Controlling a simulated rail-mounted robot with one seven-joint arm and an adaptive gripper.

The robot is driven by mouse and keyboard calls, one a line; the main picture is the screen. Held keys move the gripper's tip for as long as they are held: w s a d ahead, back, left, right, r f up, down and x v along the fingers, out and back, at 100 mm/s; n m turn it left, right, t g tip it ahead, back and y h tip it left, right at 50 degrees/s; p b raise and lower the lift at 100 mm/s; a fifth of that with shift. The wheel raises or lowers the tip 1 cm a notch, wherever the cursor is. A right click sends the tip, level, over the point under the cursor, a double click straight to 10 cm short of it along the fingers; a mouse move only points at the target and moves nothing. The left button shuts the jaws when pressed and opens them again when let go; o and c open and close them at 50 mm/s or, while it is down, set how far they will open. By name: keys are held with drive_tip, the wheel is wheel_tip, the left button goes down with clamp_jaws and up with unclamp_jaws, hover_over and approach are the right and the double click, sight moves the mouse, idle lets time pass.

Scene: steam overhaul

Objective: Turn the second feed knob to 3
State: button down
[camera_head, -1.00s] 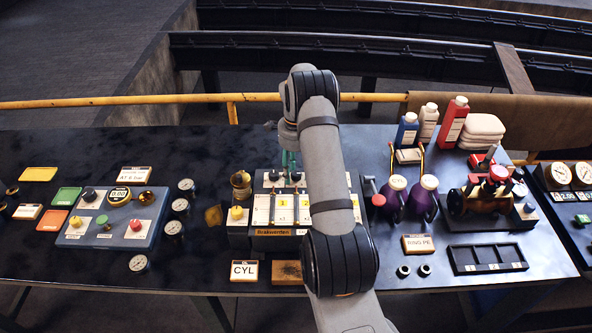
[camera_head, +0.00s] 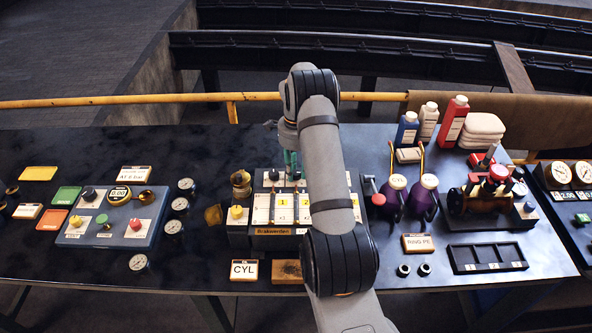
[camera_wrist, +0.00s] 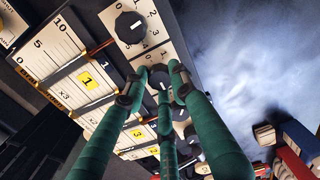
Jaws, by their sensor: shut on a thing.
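The feed unit (camera_head: 265,240) stands in the middle of the bench, with a row of black knobs along its far edge. My gripper (camera_head: 291,172) reaches down onto this row. More knobs (camera_wrist: 180,113) follow in the row, partly covered.
A brass cup (camera_head: 240,180) and a yellow knob (camera_head: 237,212) are left of the row. Scale strips (camera_wrist: 45,50) with yellow number tags lie beside the knobs.

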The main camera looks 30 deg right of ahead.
sight(296, 173)
drive_tip(key=shift+n, duration=0.3)
drive_tip(key=n+b, duration=0.2)
drive_tip(key=n, duration=0.1)
drive_tip(key=shift+f+n, duration=0.1)
drive_tip(key=shift+n, duration=0.2)
drive_tip(key=n+b, duration=0.1)
drive_tip(key=n, duration=0.4)
drive_tip(key=shift+b, duration=0.3)
drive_tip(key=c, duration=1.4)
unclamp_jaws()
drive_tip(key=shift+a, duration=0.1)
drive_tip(key=shift+c, duration=0.2)
drive_tip(key=shift+o, duration=0.2)
wheel_tip(296, 173, up, 12)
